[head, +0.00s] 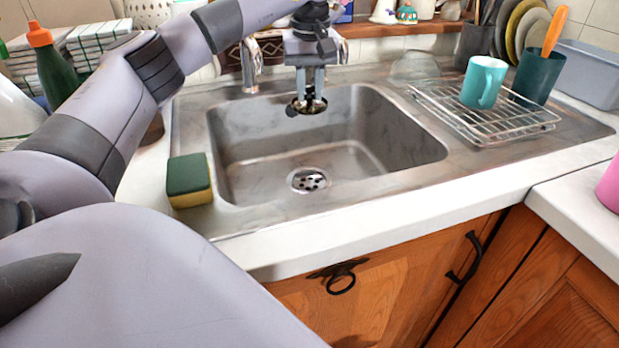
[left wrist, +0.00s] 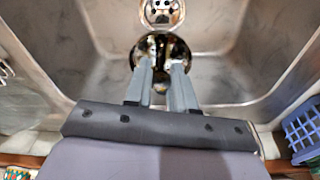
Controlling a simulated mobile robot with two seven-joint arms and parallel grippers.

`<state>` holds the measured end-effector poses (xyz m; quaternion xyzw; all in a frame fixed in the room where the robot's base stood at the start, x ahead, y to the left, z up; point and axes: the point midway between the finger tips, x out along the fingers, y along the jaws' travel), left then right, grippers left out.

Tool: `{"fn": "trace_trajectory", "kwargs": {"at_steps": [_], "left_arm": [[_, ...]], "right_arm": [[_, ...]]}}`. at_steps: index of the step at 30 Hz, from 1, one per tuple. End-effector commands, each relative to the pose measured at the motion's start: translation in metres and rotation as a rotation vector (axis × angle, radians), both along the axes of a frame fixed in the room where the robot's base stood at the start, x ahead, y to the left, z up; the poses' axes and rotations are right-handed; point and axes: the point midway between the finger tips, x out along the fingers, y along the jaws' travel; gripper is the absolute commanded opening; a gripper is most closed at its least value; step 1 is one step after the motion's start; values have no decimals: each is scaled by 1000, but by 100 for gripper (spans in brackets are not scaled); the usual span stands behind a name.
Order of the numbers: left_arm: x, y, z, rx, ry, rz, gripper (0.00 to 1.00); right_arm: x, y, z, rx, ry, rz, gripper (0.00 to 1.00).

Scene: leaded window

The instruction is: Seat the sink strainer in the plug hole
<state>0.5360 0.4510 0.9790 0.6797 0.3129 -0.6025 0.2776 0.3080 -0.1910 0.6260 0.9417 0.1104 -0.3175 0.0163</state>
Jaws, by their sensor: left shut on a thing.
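My left gripper (head: 309,98) points down over the back part of the metal sink (head: 400,150). It is shut on the sink strainer (head: 294,107), a small shiny dark-and-brassy round piece, held in the air above the basin. In the left wrist view the strainer (left wrist: 150,44) shows beyond and between the fingertips (left wrist: 161,66), which partly hide it. The plug hole (head: 309,180) is a round metal drain with dark holes in the basin floor, in front of and below the strainer. It also shows at the top edge of the left wrist view (left wrist: 162,12). My right gripper is out of view.
A green-and-yellow sponge (head: 189,180) lies on the sink's left rim. A faucet (head: 250,65) stands behind the basin, left of my gripper. A wire rack (head: 490,118) with a turquoise mug (head: 483,82) is on the right drainboard. The basin is otherwise empty.

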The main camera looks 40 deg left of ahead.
Motion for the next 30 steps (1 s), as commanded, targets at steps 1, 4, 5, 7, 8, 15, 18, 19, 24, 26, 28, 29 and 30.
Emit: {"fn": "trace_trajectory", "kwargs": {"at_steps": [1, 4, 5, 7, 8, 15, 18, 19, 24, 26, 28, 29, 30], "left_arm": [[0, 0, -7, 1, 2, 0, 0], [-1, 1, -27, 1, 6, 0, 0], [-1, 0, -34, 1, 6, 0, 0], [-1, 1, -53, 0, 6, 1, 0], [-2, 1, -62, 1, 7, 1, 0], [-2, 0, -124, 0, 6, 1, 0], [-1, 0, -142, 0, 3, 1, 0], [-1, 0, -147, 0, 4, 1, 0], [0, 0, -158, 0, 1, 1, 0], [-1, 0, -163, 0, 1, 1, 0], [-1, 0, -172, 0, 3, 1, 0], [-1, 0, -176, 0, 5, 1, 0], [-1, 0, -183, 1, 4, 0, 0]], "right_arm": [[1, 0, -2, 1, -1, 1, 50], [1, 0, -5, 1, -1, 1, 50], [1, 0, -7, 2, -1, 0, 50], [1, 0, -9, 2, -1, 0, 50], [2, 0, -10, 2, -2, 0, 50], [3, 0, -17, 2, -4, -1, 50], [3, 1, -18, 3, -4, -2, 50], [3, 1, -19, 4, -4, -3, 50], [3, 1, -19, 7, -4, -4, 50], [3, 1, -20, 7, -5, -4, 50], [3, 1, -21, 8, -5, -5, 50], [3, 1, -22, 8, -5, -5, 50], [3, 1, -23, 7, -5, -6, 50]]}}
